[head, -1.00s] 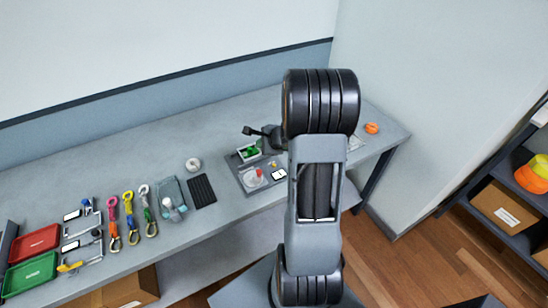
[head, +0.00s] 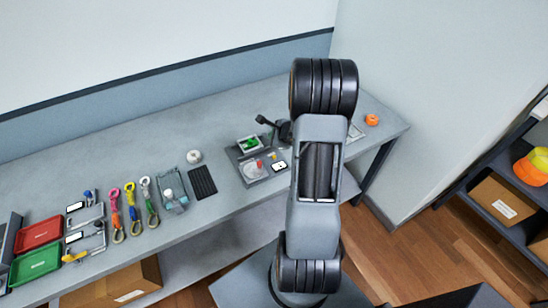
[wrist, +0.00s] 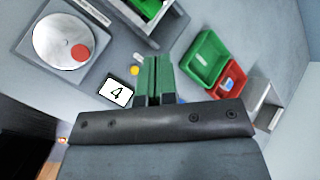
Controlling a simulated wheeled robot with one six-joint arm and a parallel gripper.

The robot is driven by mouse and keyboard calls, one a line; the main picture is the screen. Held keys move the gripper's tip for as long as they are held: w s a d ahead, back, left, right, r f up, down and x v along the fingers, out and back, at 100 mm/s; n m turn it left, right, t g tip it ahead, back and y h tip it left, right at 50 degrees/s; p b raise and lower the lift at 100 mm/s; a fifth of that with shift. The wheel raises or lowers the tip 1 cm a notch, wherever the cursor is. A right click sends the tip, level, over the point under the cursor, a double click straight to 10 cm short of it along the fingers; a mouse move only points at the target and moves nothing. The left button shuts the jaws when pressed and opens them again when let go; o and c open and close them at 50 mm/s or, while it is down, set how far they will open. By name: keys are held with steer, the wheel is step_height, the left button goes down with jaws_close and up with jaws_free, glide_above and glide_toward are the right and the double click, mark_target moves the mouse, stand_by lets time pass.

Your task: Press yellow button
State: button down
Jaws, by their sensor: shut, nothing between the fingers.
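The yellow button (wrist: 134,70) is a small round dot on the grey panel, beside a white card marked 4 (wrist: 116,93). It also shows as a small yellow spot in the head view (head: 273,156). My gripper (wrist: 154,62) has green fingers that lie together, with nothing between them. In the wrist view the fingertips appear just right of the button; I cannot tell their height above the panel. In the head view my arm hides most of the gripper.
A pale disc (wrist: 58,38) with a red spot lies left of the button. A grey open box (head: 240,145) with green inside stands behind it. Green (head: 34,266) and red (head: 38,234) trays, straps and a black mat (head: 202,182) lie farther left on the bench.

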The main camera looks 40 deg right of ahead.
steer(key=b, duration=0.4)
glide_above(274, 157)
step_height(274, 157, down, 6)
steer(key=shift+a+f, duration=0.1)
steer(key=shift+f, duration=0.15)
steer(key=shift+f+b, duration=0.65)
steer(key=shift+b, duration=0.35)
steer(key=shift+f+b, duration=0.8)
steer(key=shift+b, duration=0.45)
stand_by(1.5)
steer(key=shift+r, duration=0.2)
steer(key=shift+r+p, duration=0.5)
steer(key=shift+r, duration=0.15)
steer(key=shift+r, duration=0.15)
steer(key=shift+r+p, duration=1.75)
steer(key=shift+r, duration=0.6)
